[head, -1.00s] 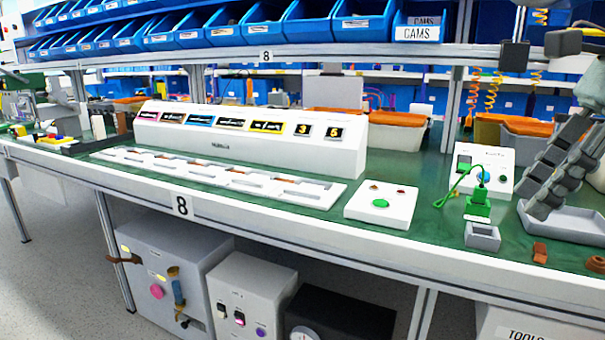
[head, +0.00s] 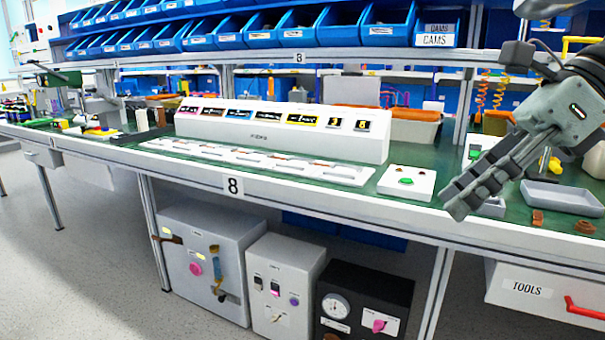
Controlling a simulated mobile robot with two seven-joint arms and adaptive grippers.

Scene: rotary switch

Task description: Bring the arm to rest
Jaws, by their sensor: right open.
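My right gripper (head: 462,200) comes in from the right with its dark segmented fingers pointing down and left. It hangs in front of the right part of the bench and is open, with nothing seen between its fingers. It hides most of the control box (head: 473,150) behind it. A rotary switch with a pink knob (head: 379,325) is on the black box (head: 365,295) with a dial under the bench, well below and left of the gripper. My left gripper is not in view.
The green workbench (head: 140,157) carries a long white display console (head: 280,140), a small box with a green button (head: 406,182) and a grey tray (head: 562,197). Grey cabinets (head: 205,265) and a tools drawer (head: 545,288) are below. Floor at lower left is clear.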

